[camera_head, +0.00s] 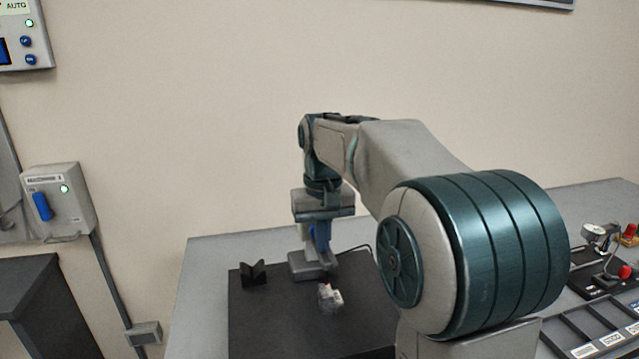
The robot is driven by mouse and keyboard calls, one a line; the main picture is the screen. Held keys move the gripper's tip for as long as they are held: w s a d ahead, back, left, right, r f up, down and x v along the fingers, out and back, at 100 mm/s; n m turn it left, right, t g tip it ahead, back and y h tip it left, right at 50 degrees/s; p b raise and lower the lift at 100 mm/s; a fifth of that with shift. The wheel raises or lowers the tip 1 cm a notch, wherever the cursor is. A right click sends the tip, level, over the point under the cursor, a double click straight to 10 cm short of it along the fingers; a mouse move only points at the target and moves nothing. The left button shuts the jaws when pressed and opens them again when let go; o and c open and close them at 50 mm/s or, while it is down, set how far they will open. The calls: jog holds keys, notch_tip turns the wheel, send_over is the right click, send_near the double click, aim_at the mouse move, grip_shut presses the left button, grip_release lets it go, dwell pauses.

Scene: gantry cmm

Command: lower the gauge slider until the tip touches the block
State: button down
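My gripper (320,218) points down from the end of my arm, over the dark plate on the table. A blue part (321,238), which looks like the gauge slider, shows just below it on a grey upright gauge (307,266). The fingers blend with the gauge, and whether they are open or shut on it cannot be told. A small whitish block-like piece with a red spot (330,296) is on or just above the plate, in front of the gauge. The tip is too small to make out, and so is any gap to the block.
The black plate (262,322) lies on a grey table (205,262). A small black V-shaped block (253,274) stands at its left. My arm hides the plate's right part. A dial device (597,236) and a labelled tray (605,325) are at the right.

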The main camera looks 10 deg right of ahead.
jog(key=shift+f+b, duration=0.4)
jog(key=shift+f, duration=0.25)
dwell(0.5)
dwell(0.4)
jog(key=shift+r+p, duration=3.4)
jog(key=shift+r, duration=0.15)
jog(key=s+f+t, duration=0.1)
jog(key=s+f, duration=0.4)
jog(key=s, duration=0.5)
jog(key=s+f+t, duration=0.1)
jog(key=s+f, duration=0.4)
jog(key=s, duration=0.5)
jog(key=shift+s+f+t, duration=0.15)
jog(key=shift+s+t, duration=0.1)
jog(key=shift+t, duration=0.15)
